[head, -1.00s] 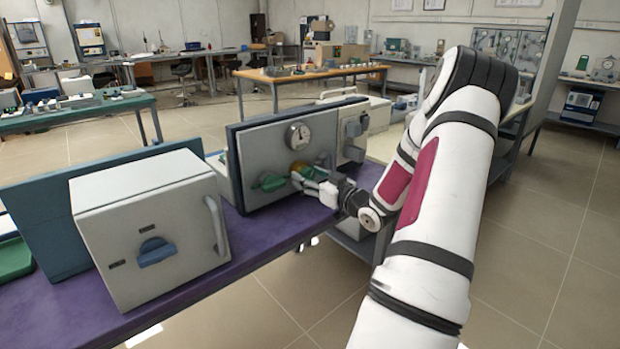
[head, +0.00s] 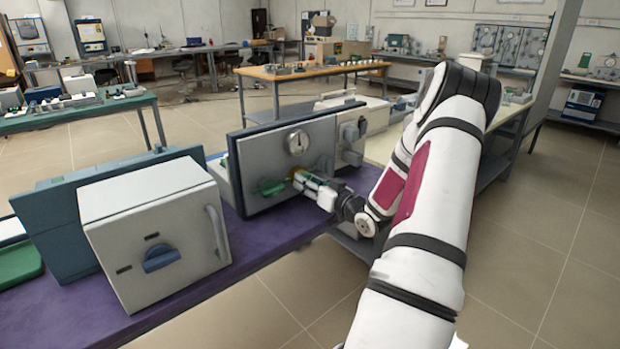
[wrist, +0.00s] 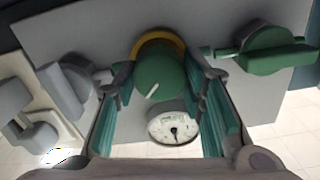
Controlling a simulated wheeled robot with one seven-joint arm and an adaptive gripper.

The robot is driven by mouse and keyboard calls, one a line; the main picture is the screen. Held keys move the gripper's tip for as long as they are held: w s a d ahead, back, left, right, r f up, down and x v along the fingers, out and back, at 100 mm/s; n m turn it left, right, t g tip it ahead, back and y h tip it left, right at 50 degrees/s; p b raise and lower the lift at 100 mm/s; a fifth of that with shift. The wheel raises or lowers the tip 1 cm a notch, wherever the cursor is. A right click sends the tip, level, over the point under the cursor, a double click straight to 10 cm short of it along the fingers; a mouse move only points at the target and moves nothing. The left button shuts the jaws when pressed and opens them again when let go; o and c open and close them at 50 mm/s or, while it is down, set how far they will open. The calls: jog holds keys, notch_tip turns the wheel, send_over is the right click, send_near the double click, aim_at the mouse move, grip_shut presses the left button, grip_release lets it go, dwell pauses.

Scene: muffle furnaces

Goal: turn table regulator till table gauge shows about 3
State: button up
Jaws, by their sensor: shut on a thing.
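The table regulator is a round green knob (wrist: 160,78) with a yellow collar, on the grey panel in the wrist view. My gripper (wrist: 158,88) is shut on this knob, one teal-padded finger on each side. A white mark shows on the knob's face. The table gauge (wrist: 174,128) is a round white dial with a dark needle, beside the knob between my fingers; its numbers are too small to read. In the head view the gauge (head: 298,142) sits above my gripper (head: 302,179), which largely hides the knob.
A green lever valve (wrist: 268,50) is close beside the knob; it also shows in the head view (head: 272,187). Grey knobs (wrist: 68,80) are on the other side. A white furnace (head: 150,225) with a blue knob stands on the purple bench top (head: 262,236).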

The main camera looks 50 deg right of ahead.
jog(key=o, duration=1.2)
jog(key=v, duration=1.2)
jog(key=shift+f, duration=0.1)
